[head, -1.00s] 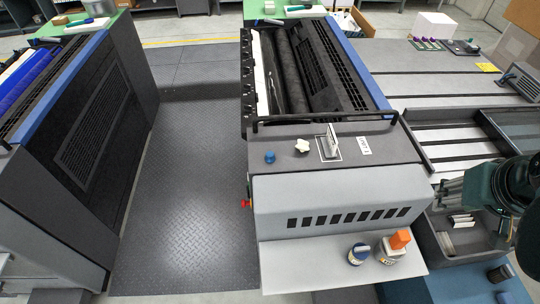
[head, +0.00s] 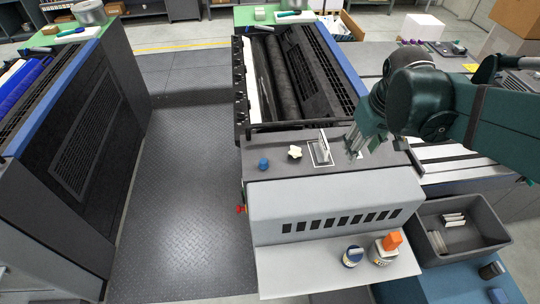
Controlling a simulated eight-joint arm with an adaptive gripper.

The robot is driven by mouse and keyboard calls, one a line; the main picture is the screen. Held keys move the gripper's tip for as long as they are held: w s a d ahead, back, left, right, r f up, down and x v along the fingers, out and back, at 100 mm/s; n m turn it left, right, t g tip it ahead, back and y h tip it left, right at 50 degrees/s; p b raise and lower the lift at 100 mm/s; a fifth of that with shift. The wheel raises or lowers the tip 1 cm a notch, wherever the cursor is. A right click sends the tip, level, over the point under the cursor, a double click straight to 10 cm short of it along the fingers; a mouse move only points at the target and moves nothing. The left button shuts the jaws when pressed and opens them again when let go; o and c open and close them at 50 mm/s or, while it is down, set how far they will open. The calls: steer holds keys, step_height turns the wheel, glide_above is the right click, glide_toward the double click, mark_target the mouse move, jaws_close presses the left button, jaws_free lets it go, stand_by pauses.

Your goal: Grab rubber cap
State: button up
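No object is plainly marked as a rubber cap. A small blue cap-like piece (head: 263,164) stands on the left part of the grey top of the ink unit. A white star-shaped knob (head: 295,153) is to its right, then an upright metal plate (head: 323,147) on a white-outlined patch. My gripper (head: 359,150) hangs above the right part of this top, right of the metal plate. Its fingers look apart, with nothing seen between them. It is well to the right of the blue piece, and partly covers the white label behind it.
A front shelf (head: 300,270) holds a blue-lidded jar (head: 352,256) and an orange-topped container (head: 386,248). A grey bin (head: 484,228) with white pieces is at the right. A black rail (head: 300,125) runs along the back of the grey top. The floor left of the unit is clear.

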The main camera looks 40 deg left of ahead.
steer(key=s+a+f+n+g+p, duration=0.1)
steer(key=a+f+n, duration=0.1)
steer(key=a, duration=0.5)
steer(key=s+a+f+n, duration=0.1)
steer(key=a+f, duration=0.1)
steer(key=a, duration=0.5)
steer(key=n+g+h+p, duration=0.1)
steer(key=n, duration=0.2)
glide_above(263, 161)
step_height(263, 161, down, 6)
steer(key=shift+d+f, duration=0.1)
steer(key=shift+f, duration=0.05)
steer(key=shift+f, duration=1.15)
steer(key=shift+f, duration=0.1)
steer(key=shift+f+p, duration=0.45)
steer(key=shift+f, duration=2.05)
steer(key=c, duration=0.8)
